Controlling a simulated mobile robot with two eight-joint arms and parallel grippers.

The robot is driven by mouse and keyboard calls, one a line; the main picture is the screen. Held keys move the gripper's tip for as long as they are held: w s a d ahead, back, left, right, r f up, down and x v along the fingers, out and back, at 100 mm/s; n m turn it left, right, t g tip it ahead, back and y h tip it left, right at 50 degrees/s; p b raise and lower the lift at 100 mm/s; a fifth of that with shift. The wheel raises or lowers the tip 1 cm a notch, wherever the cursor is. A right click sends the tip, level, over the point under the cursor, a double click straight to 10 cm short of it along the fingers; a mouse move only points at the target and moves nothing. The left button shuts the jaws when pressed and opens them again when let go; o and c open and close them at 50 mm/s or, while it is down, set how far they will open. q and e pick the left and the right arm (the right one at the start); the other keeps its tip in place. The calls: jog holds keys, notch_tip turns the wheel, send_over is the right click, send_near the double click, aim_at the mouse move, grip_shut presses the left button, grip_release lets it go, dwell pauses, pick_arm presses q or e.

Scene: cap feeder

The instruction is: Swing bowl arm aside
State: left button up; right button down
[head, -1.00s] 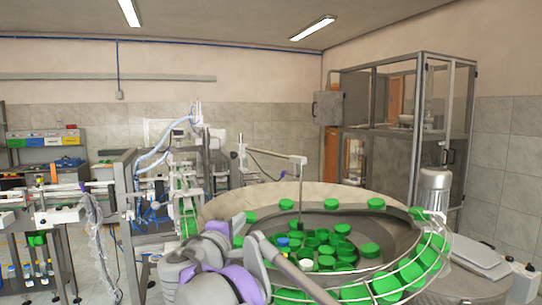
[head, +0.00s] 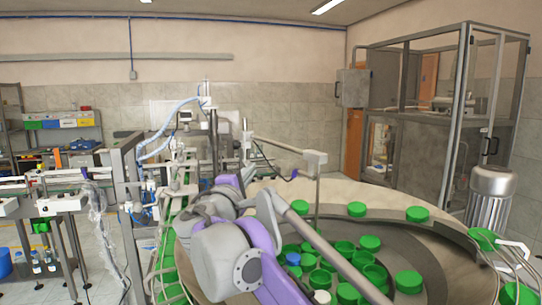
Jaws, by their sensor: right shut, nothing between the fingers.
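The bowl arm (head: 285,147) is a thin grey bar reaching right from a post behind the bowl to a pale block (head: 315,157). A thin rod hangs from that block towards the caps. The feeder bowl (head: 440,245) is round, with a wide beige rim and green caps inside. My purple and grey right arm crosses the bowl's left front. My right gripper (head: 232,182) is at its far end, shut and empty, left of and below the bowl arm's bar. Its fingertips are hard to make out, and I cannot tell whether it touches anything. My left gripper is out of view.
A motor with a ribbed grey housing (head: 491,195) stands at the bowl's right. A tall framed cabinet (head: 425,150) is behind it. A conveyor frame (head: 125,200) with hoses stands at the left. A shelf with coloured bins (head: 60,120) is at the far left.

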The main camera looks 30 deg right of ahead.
jog(key=p, duration=0.2)
send_near(279, 146)
jog(key=shift+x, duration=3)
jog(key=shift+w+f, duration=0.1)
jog(key=shift+w, duration=0.05)
